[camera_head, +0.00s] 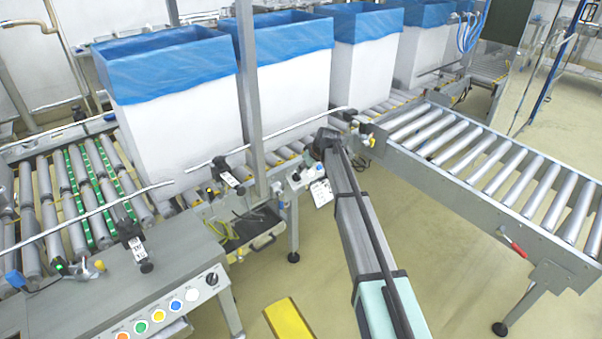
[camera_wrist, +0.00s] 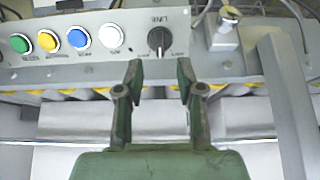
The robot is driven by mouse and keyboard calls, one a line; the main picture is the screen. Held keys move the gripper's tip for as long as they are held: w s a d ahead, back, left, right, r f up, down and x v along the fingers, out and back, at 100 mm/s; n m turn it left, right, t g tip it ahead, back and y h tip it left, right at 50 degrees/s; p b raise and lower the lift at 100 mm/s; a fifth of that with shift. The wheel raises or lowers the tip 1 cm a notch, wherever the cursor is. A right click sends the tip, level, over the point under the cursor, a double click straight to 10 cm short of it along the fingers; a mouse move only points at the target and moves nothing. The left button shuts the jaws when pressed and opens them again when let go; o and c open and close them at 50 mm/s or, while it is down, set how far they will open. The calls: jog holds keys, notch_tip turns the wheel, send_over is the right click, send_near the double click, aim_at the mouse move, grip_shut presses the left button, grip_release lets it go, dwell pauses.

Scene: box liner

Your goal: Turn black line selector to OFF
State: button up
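The black line selector (camera_wrist: 159,40) is a round knob on a grey control panel, labelled LINE above. In the wrist view its pointer ridge stands close to upright; the small position labels are too blurred to read. My gripper (camera_wrist: 160,75) is open, its two green-and-grey fingers apart, just below the knob in the picture and not closed on it. In the head view the selector (camera_head: 212,279) is at the right end of the panel front at lower left. My gripper's fingers cannot be made out in the head view.
Left of the selector are white (camera_wrist: 111,36), blue (camera_wrist: 79,38), yellow (camera_wrist: 48,41) and green buttons (camera_wrist: 20,43). A grey post (camera_wrist: 285,100) stands to the right. White boxes with blue liners (camera_head: 185,110) stand on the roller conveyor behind. A second roller conveyor (camera_head: 480,160) is at right.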

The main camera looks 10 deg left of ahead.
jog(key=shift+v, duration=2.8)
jog(key=s+d+f+m+g+h+p, duration=0.15)
jog(key=s+d+f, duration=0.35)
jog(key=s+f, duration=0.55)
jog(key=s+d+f+m+g+h+p, duration=0.1)
jog(key=s+d+f+m+g, duration=0.15)
jog(key=s+d+f, duration=0.7)
jog(key=s+d+f+m+g+h+p, duration=0.1)
jog(key=s+f+m, duration=0.2)
jog(key=s+f, duration=0.8)
jog(key=s+d+g+p, duration=0.2)
jog(key=s+d, duration=0.1)
jog(key=s, duration=1.1)
jog(key=s+d+m+g+p, duration=0.1)
jog(key=s+d+g+p, duration=0.1)
jog(key=s, duration=1.2)
jog(key=s+d+m+g+h+p, duration=0.1)
jog(key=s+d, duration=0.3)
jog(key=s, duration=1)
jog(key=shift+s+f+g+p, duration=0.2)
jog(key=shift+s+g+p, duration=0.25)
jog(key=shift+g, duration=0.15)
jog(key=shift+w, duration=0.1)
